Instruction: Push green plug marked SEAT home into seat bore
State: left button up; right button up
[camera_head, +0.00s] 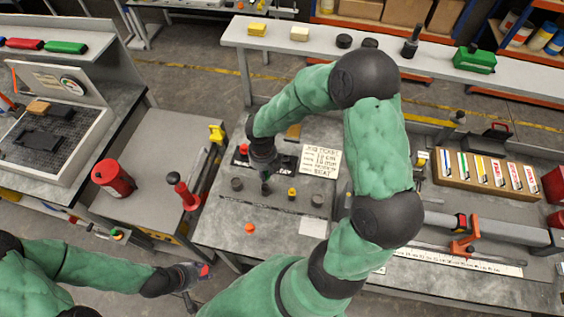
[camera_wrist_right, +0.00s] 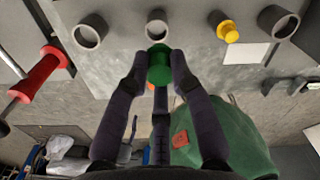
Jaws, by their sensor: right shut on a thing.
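My right gripper (camera_wrist_right: 160,68) is shut on the green plug (camera_wrist_right: 158,60) in the right wrist view. The plug's round green end shows between the fingertips; any marking on it cannot be read. Its upper edge lies close to a grey ring-shaped bore (camera_wrist_right: 156,24), and I cannot tell whether they touch. Two more grey rings stand left (camera_wrist_right: 90,30) and right (camera_wrist_right: 279,22), with a yellow plug (camera_wrist_right: 227,32) between. In the head view my right gripper (camera_head: 265,186) points down at the bench and the green plug is not discernible. My left gripper (camera_head: 196,272) is at the lower left, away from the bores.
A printed jig card (camera_head: 320,160) lies behind the bores, and a blank white card (camera_head: 313,226) in front. An orange plug (camera_head: 249,227) lies on the bench. A red-handled tool (camera_head: 184,192) and red can (camera_head: 113,178) stand to the left.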

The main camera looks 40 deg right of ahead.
jog(key=shift+w+a+f, duration=0.1)
jog(key=shift+a+f, duration=0.05)
jog(key=shift+a, duration=0.2)
jog(key=shift+f+b, duration=1.35)
jog(key=shift+f, duration=1.05)
jog(key=shift+p, duration=0.7)
jog(key=shift+f+b, duration=0.8)
jog(key=shift+f, duration=0.5)
dwell(0.6)
jog(key=o, duration=1)
